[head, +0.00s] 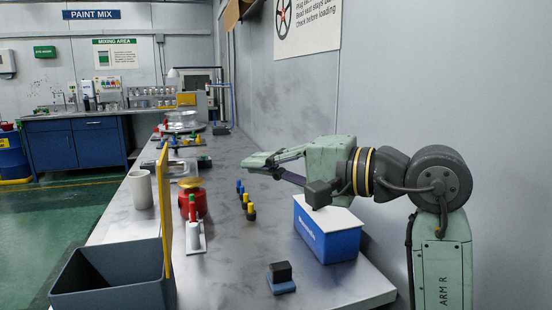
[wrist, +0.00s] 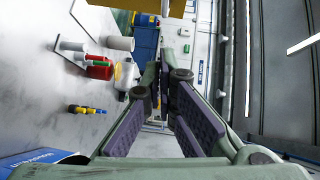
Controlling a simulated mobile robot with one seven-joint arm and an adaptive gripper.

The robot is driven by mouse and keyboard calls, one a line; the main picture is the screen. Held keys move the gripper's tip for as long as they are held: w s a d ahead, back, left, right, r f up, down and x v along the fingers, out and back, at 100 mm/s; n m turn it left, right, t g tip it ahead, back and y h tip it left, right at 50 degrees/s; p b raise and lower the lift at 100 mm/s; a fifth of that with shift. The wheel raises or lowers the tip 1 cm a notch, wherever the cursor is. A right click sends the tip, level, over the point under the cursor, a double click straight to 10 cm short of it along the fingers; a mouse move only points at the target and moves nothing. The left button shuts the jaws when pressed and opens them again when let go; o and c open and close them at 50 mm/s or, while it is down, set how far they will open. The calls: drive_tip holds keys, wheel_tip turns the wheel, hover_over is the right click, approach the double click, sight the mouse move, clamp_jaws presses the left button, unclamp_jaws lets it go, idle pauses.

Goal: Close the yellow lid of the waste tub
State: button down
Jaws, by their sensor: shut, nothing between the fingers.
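The waste tub (head: 110,285) is a dark grey open bin at the near left of the bench in the head view. Its yellow lid (head: 167,205) stands upright along the tub's right side, so the tub is open. My gripper (head: 256,160) is shut and empty, held above the bench to the right of and beyond the lid, well apart from it. In the wrist view the closed fingers (wrist: 163,78) point along the bench. A yellow patch at that view's top edge may be part of the lid; I cannot tell.
A blue box (head: 328,243) and a dark block (head: 281,273) are at right.

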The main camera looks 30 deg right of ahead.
drive_tip(key=w+a+f+p, duration=0.1)
drive_tip(key=w+a+p, duration=0.1)
drive_tip(key=w+a, duration=0.3)
drive_tip(key=shift+w+a, duration=0.25)
drive_tip(key=shift+a, duration=0.25)
drive_tip(key=shift+r, duration=0.1)
